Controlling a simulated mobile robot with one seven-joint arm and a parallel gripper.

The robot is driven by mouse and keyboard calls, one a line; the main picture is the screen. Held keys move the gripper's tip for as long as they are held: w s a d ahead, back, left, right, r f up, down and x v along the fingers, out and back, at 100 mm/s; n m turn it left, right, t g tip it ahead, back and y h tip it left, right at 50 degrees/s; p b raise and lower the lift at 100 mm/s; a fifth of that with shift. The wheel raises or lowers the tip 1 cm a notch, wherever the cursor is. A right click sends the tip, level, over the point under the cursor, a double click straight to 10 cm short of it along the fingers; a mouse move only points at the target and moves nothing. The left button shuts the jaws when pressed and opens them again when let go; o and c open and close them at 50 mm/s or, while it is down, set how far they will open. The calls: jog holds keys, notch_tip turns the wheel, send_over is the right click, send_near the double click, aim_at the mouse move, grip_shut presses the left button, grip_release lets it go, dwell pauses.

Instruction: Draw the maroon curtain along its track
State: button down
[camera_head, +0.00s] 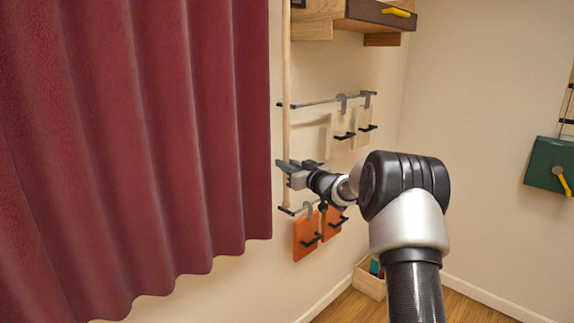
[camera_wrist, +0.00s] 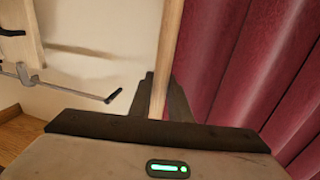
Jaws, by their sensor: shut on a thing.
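The maroon curtain (camera_head: 140,130) hangs in folds over the left half of the head view. Its right edge is near the middle, and its top is out of frame. In the wrist view the curtain (camera_wrist: 245,65) fills the right side. A thin pale wooden rod (camera_head: 286,80) hangs upright just right of the curtain's edge. My gripper (camera_head: 288,172) is shut on the rod near its lower end. In the wrist view the rod (camera_wrist: 168,55) runs down between the two dark fingers of my gripper (camera_wrist: 157,97). The rod's upper end is out of sight.
An upper rail (camera_head: 325,101) holds cream boards (camera_head: 340,135); a lower rail holds orange boards (camera_head: 306,236) close below my gripper. A wooden shelf with a drawer (camera_head: 375,14) is above. A green box (camera_head: 548,165) hangs on the right wall. A wooden bin (camera_head: 368,280) stands on the floor.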

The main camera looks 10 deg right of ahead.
jog(key=shift+d+r, duration=0.15)
jog(key=shift+d, duration=0.1)
jog(key=c, duration=1.6)
grip_release()
jog(key=shift+w+d, duration=0.1)
jog(key=shift+w, duration=0.05)
jog(key=shift+c, duration=0.2)
jog(key=b+v, duration=0.2)
jog(key=v, duration=1.5)
jog(key=shift+s, duration=0.25)
